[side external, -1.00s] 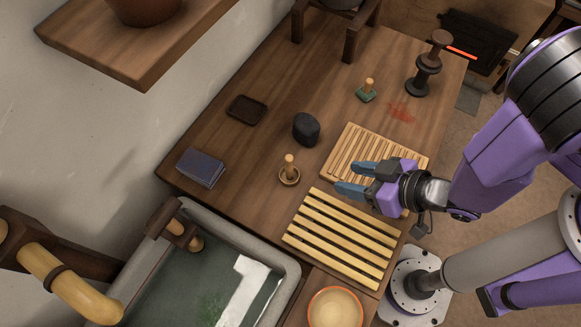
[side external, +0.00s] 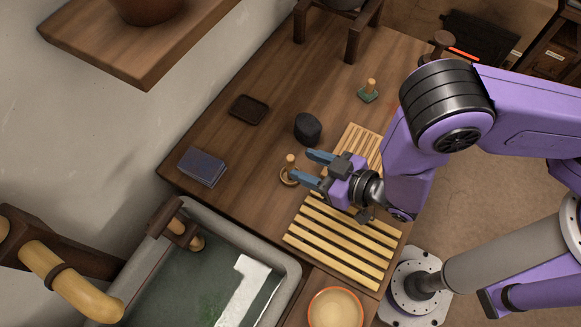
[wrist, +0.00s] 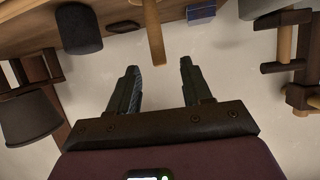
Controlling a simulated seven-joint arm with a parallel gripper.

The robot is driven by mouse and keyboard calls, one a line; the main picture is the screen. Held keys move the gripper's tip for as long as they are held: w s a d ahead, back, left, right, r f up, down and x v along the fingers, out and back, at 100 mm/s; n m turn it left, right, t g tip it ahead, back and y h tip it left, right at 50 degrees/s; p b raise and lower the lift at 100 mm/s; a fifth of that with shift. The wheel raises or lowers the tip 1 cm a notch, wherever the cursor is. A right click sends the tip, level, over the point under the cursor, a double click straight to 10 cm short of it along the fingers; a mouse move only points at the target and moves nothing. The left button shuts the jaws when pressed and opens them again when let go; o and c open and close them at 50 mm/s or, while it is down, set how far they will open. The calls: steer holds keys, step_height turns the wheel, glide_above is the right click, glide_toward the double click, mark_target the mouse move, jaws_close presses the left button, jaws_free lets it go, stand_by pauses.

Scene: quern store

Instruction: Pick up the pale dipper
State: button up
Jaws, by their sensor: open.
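The pale dipper (side external: 290,163) stands on the wooden table with its light wooden handle upright and a small round base. Its handle also shows in the wrist view (wrist: 153,35), at the top, just beyond the gap between the fingers. My gripper (side external: 305,164) is open and empty, with blue-grey fingers. In the side view its fingertips are close to the dipper's right, pointing at it, and part of the base is hidden by the lower finger. In the wrist view my gripper (wrist: 160,68) has clear space between its fingers. I cannot tell whether a finger touches the dipper.
A dark lidded pot (side external: 307,128) stands close behind the dipper. A slatted rack (side external: 340,245) lies below my gripper, and another slatted board (side external: 360,143) beyond. A blue block (side external: 202,167), a dark tray (side external: 249,109) and a green-based stamp (side external: 368,91) stand apart. A stone sink (side external: 290,285) borders the table.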

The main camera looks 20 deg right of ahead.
glide_above(285, 173)
steer(key=shift+f, duration=1.65)
jaws_close()
